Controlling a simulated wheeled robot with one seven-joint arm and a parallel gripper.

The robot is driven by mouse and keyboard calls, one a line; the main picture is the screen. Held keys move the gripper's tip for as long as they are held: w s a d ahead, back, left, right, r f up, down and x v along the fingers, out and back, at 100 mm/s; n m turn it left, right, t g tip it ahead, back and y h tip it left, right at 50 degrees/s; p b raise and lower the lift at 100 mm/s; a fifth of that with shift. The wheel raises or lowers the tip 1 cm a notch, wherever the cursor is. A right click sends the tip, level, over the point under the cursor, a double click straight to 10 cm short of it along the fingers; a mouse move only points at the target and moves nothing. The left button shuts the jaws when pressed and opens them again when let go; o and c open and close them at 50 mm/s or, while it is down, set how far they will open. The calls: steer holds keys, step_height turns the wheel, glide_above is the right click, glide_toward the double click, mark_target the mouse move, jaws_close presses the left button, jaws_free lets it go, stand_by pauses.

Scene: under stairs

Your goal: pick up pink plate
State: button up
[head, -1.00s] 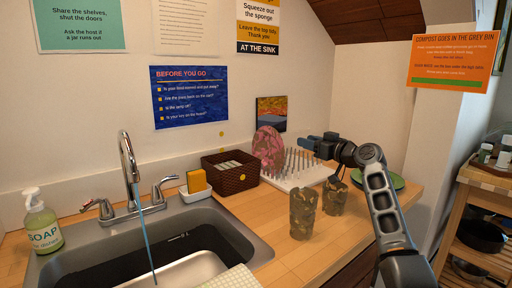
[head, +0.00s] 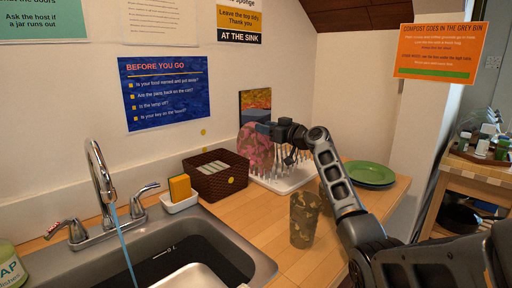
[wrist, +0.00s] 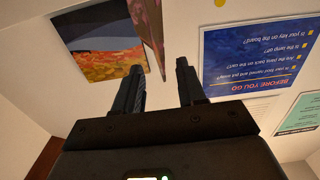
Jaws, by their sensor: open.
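The pink plate (head: 258,153) stands upright in the white dish rack (head: 296,182) against the back wall, with a mottled pink face. My gripper (head: 264,128) is open and empty at the plate's upper right, covering part of it in the head view. In the wrist view the plate (wrist: 150,25) shows nearly edge-on, at the top, in line with the gap between my two fingers (wrist: 159,80). I cannot tell whether a finger touches it.
Green plates (head: 368,174) lie stacked right of the rack. A camouflage-patterned cup (head: 305,220) stands in front, with another partly hidden behind my arm. A brown basket (head: 216,180), a sponge holder (head: 180,203) and the sink with running tap (head: 103,180) are to the left.

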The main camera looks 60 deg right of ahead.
steer(key=shift+x, duration=1.25)
steer(key=shift+c, duration=0.3)
jaws_close()
steer(key=shift+s+r, duration=0.1)
